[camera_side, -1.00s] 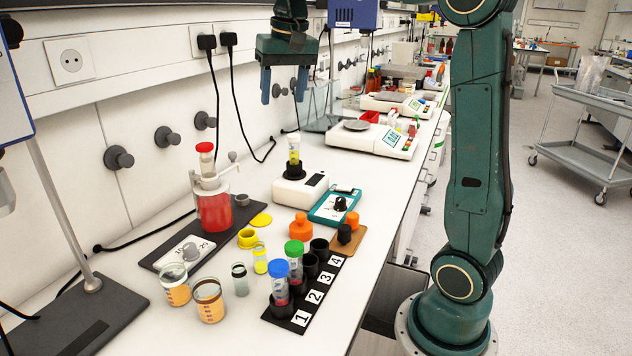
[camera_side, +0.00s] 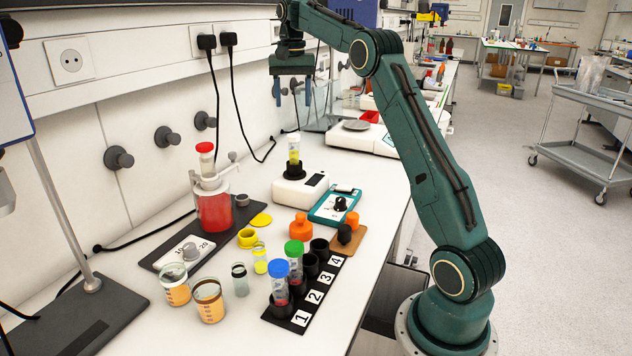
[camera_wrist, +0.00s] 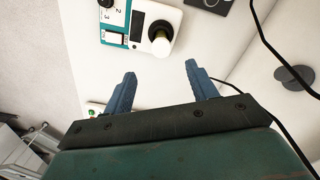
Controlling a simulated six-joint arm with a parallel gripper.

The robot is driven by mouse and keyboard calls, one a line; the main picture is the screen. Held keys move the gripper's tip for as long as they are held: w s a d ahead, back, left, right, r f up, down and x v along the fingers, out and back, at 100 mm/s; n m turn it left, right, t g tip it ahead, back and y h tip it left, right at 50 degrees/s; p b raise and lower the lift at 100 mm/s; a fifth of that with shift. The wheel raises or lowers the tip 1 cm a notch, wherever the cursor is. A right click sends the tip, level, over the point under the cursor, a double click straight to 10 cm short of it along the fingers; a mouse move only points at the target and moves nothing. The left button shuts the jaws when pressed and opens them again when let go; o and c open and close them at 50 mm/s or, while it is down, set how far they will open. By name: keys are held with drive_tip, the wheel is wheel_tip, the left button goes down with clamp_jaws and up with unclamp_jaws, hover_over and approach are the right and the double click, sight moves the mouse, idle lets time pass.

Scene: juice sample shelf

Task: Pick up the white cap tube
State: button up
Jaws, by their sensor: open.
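The white cap tube (camera_side: 294,147) holds yellow liquid. It stands upright in the black cup on top of a small white device (camera_side: 300,190), and its pale cap shows from above in the wrist view (camera_wrist: 159,38). My gripper (camera_side: 292,98) is open and empty, with its fingers pointing down, higher in the picture than the tube and apart from it. In the wrist view the tube lies just beyond the gap between my two blue fingertips (camera_wrist: 160,73).
A teal device (camera_side: 335,206) stands beside the white one. A red-liquid bottle (camera_side: 214,208) with a red-capped tube is at left. A numbered black rack (camera_side: 306,297) holds blue- and green-capped tubes. Black cables hang on the wall behind. Orange-filled beakers (camera_side: 209,300) stand in front.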

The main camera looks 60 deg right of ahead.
sight(294, 135)
drive_tip(key=shift+f, duration=0.1)
drive_tip(key=shift+f, duration=4.25)
drive_tip(key=shift+f, duration=0.1)
drive_tip(key=shift+w+f, duration=0.1)
drive_tip(key=shift+f, duration=2.4)
drive_tip(key=c, duration=1.1)
